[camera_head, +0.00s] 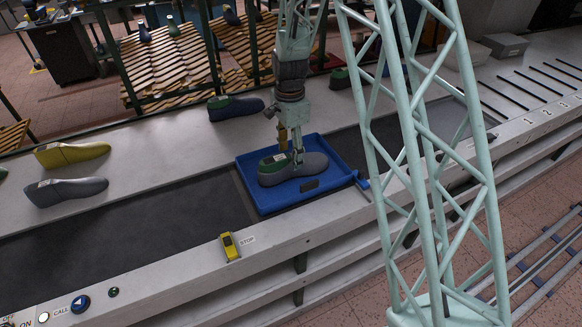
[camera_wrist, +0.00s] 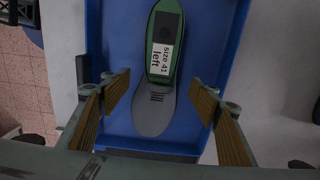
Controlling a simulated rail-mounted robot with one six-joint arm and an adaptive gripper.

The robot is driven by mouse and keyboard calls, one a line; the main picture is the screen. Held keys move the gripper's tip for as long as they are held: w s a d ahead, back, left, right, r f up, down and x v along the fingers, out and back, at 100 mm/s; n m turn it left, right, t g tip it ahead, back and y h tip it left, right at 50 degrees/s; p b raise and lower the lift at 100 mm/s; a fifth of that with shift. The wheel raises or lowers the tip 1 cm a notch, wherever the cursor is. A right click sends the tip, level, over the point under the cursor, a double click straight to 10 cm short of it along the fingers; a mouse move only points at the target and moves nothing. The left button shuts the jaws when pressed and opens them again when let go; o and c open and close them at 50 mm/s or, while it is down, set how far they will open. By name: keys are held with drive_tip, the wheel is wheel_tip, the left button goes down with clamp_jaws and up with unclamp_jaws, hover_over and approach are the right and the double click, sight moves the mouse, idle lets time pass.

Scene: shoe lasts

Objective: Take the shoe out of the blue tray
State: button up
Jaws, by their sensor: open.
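The blue tray (camera_head: 262,203) sits on the dark conveyor strip of the bench, near the middle of the head view. The shoe last (camera_head: 312,167) lies in it, grey with a green top and a white label. In the wrist view the shoe (camera_wrist: 152,118) points its toe toward my gripper, and its label reads "size 41 left". My gripper (camera_wrist: 160,110) is open, with its ribbed orange pads on either side of the shoe's toe and apart from it. In the head view my gripper (camera_head: 291,150) is over the shoe and partly hides it. The tray's blue floor (camera_wrist: 110,60) shows around the shoe.
A yellow last (camera_head: 72,154), a grey last (camera_head: 66,191) and a dark blue-green last (camera_head: 235,108) lie on the bench behind the conveyor. A yellow stop switch (camera_head: 230,246) is on the front edge. Numbered slots (camera_head: 530,88) are at the right. The conveyor left of the tray is clear.

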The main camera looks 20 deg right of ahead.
sight(291, 156)
drive_tip(key=shift+d+f, duration=0.15)
drive_tip(key=shift+f, duration=2.4)
drive_tip(key=c, duration=1.5)
drive_tip(key=shift+o, duration=0.2)
drive_tip(key=shift+r, duration=0.1)
drive_tip(key=shift+r, duration=4.9)
